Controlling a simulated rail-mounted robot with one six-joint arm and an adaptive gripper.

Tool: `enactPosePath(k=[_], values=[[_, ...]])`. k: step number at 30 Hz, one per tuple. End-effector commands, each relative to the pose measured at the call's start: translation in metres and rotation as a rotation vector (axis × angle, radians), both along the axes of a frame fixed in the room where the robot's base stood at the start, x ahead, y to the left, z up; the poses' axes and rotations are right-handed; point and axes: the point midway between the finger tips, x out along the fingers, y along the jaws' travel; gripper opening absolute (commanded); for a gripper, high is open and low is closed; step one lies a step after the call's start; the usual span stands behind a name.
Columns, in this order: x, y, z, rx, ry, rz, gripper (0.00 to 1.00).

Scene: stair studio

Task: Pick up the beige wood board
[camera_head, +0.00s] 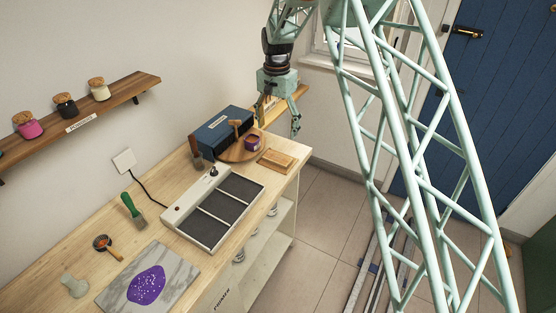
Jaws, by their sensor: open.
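A small rectangular beige wood board (277,161) lies flat near the right end of the wooden workbench (165,216), close to its right edge. My gripper (279,121) points down, open and empty, with its two fingers spread apart. In the picture it hangs above the far end of the bench and above the board, not touching it. How high it is above the bench is hard to tell.
Left of the board are a round wooden board (228,156) with a purple pot (253,142) and a mallet (236,129), a blue box (222,128), a brush (196,152) and a panelled device (214,208). A marble slab (148,284) lies nearer. A wall shelf (125,94) holds jars.

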Motion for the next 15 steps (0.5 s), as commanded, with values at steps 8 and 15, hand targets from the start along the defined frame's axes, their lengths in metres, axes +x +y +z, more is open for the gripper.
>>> enactPosePath(k=[8,15], values=[[0.000,0.000,-0.012,0.000,0.001,0.000,0.75],[-0.001,-0.001,-0.041,-0.001,0.003,0.000,0.75]])
